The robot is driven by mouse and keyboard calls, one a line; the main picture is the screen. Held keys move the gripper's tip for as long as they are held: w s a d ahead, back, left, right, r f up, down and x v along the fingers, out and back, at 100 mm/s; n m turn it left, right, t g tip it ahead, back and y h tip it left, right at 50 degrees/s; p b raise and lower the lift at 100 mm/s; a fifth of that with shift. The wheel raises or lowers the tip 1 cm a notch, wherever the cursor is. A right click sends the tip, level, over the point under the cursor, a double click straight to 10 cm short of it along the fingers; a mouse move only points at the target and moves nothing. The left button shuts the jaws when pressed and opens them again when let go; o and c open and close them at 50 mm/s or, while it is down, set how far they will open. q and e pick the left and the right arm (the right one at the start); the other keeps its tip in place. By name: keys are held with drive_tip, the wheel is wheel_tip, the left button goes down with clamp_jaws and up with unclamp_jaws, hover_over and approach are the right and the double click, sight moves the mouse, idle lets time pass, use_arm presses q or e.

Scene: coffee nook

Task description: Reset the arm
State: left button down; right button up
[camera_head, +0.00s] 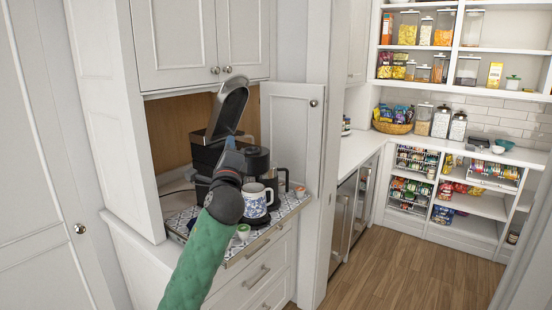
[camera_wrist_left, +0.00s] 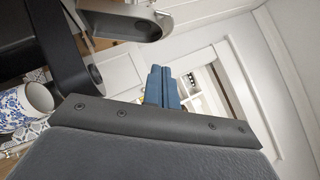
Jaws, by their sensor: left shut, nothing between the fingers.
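My left arm, in a green sleeve, reaches up in the head view to the coffee nook. My left gripper (camera_head: 230,146) is in front of the black coffee maker (camera_head: 206,152), whose lid (camera_head: 229,107) stands raised. In the left wrist view, the blue fingers of my left gripper (camera_wrist_left: 162,88) are together with nothing between them. A blue-and-white patterned mug (camera_head: 254,203) stands just right of my wrist; it also shows at the left edge of the wrist view (camera_wrist_left: 16,108). My right gripper is in neither view.
The patterned tray (camera_head: 290,204) bears the coffee maker and several small items, including a small green-topped cup (camera_head: 243,231). An open cabinet door (camera_head: 293,135) stands to the right. Upper cabinets (camera_head: 178,40) hang above. The wooden floor (camera_head: 385,270) is clear.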

use_arm(q)
drive_tip(key=s+a+f+n+g, duration=0.25)
drive_tip(key=s+f+n, duration=0.2)
drive_tip(key=f, duration=0.75)
drive_tip(key=s+a+f+n+g, duration=0.2)
drive_tip(key=s+f+n+g, duration=0.3)
drive_tip(key=f, duration=0.7)
drive_tip(key=s+a+f+n+g, duration=0.2)
drive_tip(key=s+f, duration=0.4)
drive_tip(key=f, duration=0.6)
drive_tip(key=s+a+f+n+g+h, duration=0.1)
drive_tip(key=s+f+n+g, duration=0.2)
drive_tip(key=s+f, duration=0.6)
drive_tip(key=s+a+f+n+g, duration=0.1)
drive_tip(key=s+f+n+g, duration=0.25)
drive_tip(key=s, duration=0.95)
drive_tip(key=s+a+f+n+g+h, duration=0.1)
drive_tip(key=s+f+n+g, duration=0.15)
drive_tip(key=s+f, duration=0.65)
drive_tip(key=s+d+f+g, duration=0.1)
drive_tip(key=s+f, duration=0.1)
drive_tip(key=f, duration=1.1)
drive_tip(key=s+d+f+g, duration=0.1)
drive_tip(key=s+f, duration=0.2)
drive_tip(key=f, duration=1)
drive_tip(key=s+d+f+g, duration=0.1)
drive_tip(key=s+f, duration=0.1)
drive_tip(key=f, duration=1.1)
drive_tip(key=shift+s+d, duration=0.15)
drive_tip(key=shift+d, duration=0.2)
